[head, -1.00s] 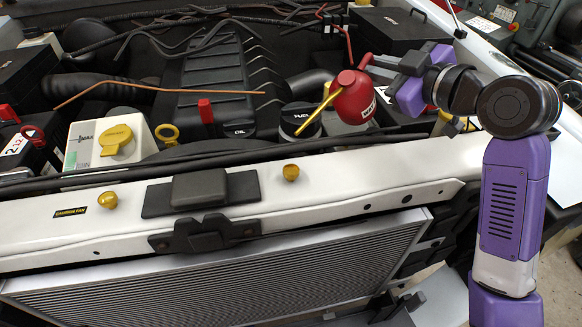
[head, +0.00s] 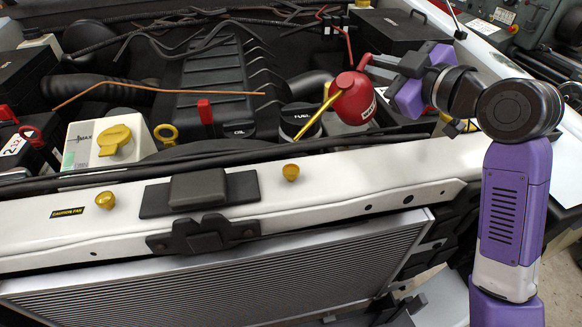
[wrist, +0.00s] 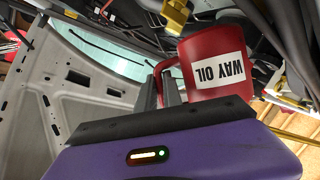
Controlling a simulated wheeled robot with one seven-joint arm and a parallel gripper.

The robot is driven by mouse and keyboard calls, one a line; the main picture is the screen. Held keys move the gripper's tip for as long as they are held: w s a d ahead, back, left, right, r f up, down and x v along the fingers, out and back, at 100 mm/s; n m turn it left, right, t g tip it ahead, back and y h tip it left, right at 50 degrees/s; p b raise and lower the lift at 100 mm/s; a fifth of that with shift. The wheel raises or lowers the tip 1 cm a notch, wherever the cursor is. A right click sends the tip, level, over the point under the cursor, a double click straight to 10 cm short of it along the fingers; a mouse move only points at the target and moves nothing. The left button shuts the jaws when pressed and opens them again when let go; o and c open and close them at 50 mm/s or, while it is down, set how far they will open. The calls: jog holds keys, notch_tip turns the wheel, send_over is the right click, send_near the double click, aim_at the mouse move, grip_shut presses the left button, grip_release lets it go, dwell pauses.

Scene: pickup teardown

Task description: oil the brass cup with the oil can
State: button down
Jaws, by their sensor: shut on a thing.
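The red oil can (head: 356,100) is held in the air over the right side of the engine bay. Its thin brass spout slants down and left, with the tip above and behind the front rail. A brass cup (head: 291,172) sits on the rail just below the spout tip, with a visible gap between them. A second brass cup (head: 105,200) is farther left on the same rail. My gripper (head: 371,64) is shut on the can's handle. In the wrist view the can (wrist: 215,66), labelled WAY OIL, is beyond my gripper fingers (wrist: 168,86); the spout tip is hidden there.
The white front rail (head: 350,176) crosses the view above the radiator (head: 230,270). A black latch block (head: 200,190) stands between the two cups. Black caps, a yellow-capped reservoir (head: 112,142) and a yellow ring handle (head: 166,134) lie behind the rail.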

jog(key=shift+s+a+r+n+t+b, duration=0.2)
jog(key=shift+s+n+t+b, duration=0.1)
jog(key=shift+b, duration=0.3)
dwell(1.3)
jog(key=shift+w+d+r+p, duration=0.15)
jog(key=shift+w+r+p, duration=0.1)
jog(key=shift+p, duration=0.45)
jog(key=w+m+g+p, duration=0.1)
jog(key=m+p, duration=0.1)
jog(key=w+d+m+g+p, duration=0.1)
jog(key=m+p, duration=0.1)
jog(key=w+d+m+g+p, duration=0.1)
jog(key=m+g+p, duration=0.1)
jog(key=shift+f+y, duration=0.3)
dwell(0.4)
dwell(0.6)
